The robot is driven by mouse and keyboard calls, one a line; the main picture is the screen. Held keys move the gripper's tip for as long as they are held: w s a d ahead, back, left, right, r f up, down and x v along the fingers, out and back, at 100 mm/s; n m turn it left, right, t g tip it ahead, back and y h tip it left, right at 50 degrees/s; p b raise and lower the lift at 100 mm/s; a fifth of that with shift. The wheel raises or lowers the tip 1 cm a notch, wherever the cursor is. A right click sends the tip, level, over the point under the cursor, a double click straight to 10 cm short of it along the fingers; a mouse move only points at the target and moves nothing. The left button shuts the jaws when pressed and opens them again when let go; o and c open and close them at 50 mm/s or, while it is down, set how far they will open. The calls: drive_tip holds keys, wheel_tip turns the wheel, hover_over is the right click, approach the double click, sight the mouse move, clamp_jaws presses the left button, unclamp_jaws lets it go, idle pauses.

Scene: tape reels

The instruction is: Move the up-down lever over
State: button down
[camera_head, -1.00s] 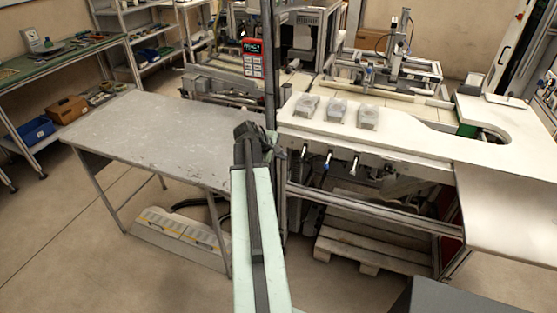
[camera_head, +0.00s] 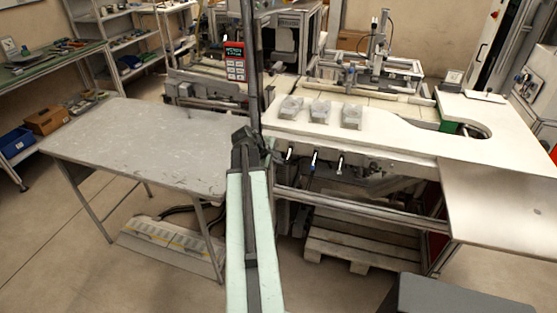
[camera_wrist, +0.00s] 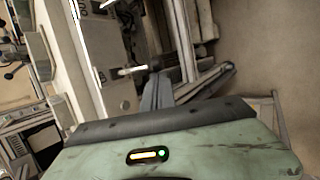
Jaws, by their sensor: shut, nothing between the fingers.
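Three small levers stick out in a row from the front edge of the white-topped machine: a left lever (camera_head: 290,153), a middle lever with some blue on it (camera_head: 314,158), and a right lever (camera_head: 340,160). I cannot tell which is the up-down one. My gripper (camera_head: 262,143) is left of the row, partly hidden by its own dark wrist. In the wrist view my gripper (camera_wrist: 157,92) is shut and empty, its tips near a pale lever rod (camera_wrist: 132,70). Whether they touch is unclear.
A grey table (camera_head: 140,140) stands to the left of my arm. A dark upright post (camera_head: 250,70) rises right behind my gripper. A metal rail (camera_head: 360,210) and a wooden pallet (camera_head: 350,240) lie below the levers. Three grey blocks (camera_head: 320,110) sit on the white top.

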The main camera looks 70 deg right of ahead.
drive_tip(key=shift+r+p, duration=0.3)
drive_tip(key=shift+p, duration=0.1)
